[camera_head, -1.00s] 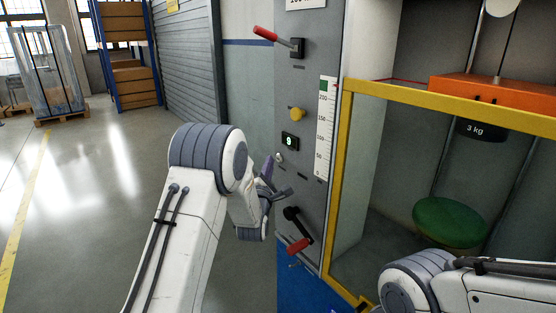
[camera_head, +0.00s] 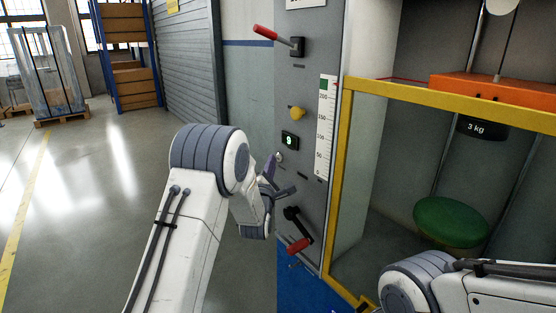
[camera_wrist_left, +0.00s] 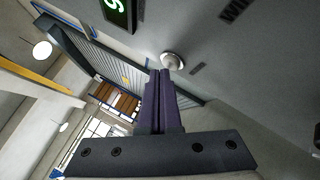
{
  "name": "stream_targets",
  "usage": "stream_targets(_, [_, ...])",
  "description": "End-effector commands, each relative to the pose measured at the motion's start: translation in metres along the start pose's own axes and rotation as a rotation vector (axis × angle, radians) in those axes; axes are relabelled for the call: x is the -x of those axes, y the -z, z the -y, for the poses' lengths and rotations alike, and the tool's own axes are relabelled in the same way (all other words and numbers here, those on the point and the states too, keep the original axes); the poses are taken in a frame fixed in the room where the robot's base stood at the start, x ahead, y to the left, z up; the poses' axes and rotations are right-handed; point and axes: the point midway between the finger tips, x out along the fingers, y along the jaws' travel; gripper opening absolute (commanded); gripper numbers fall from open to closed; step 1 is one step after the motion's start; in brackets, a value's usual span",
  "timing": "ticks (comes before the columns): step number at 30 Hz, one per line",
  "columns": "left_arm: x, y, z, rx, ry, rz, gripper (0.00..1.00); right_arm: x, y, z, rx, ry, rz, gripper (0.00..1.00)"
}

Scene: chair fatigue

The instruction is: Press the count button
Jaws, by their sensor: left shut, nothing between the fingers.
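A small round silver button (camera_head: 280,157) sits on the grey control panel (camera_head: 262,95), just below a black counter display (camera_head: 290,141) with a lit green digit. I take it to be the count button; its label cannot be read. My left gripper (camera_head: 271,166) is shut and empty, its purple fingers close to the button. In the left wrist view, the shut fingers (camera_wrist_left: 158,76) point toward the panel, with the silver button (camera_wrist_left: 172,61) just beyond their tips. I cannot tell whether they touch. My right gripper is out of view.
The panel also carries a yellow knob (camera_head: 297,113), an upper red-handled lever (camera_head: 266,33) and a lower red-handled lever (camera_head: 298,245). A yellow-framed enclosure with a green seat (camera_head: 450,222) stands to the right. The floor at left is open.

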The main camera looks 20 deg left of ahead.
Motion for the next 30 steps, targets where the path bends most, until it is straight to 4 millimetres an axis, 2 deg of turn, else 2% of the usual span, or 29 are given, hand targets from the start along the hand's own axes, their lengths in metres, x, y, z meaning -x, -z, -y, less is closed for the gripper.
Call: stream_targets(30, [-0.0051, -0.0039, 0.0036, 0.0, 0.0, 0.001, 0.0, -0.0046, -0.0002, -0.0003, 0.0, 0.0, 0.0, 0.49])
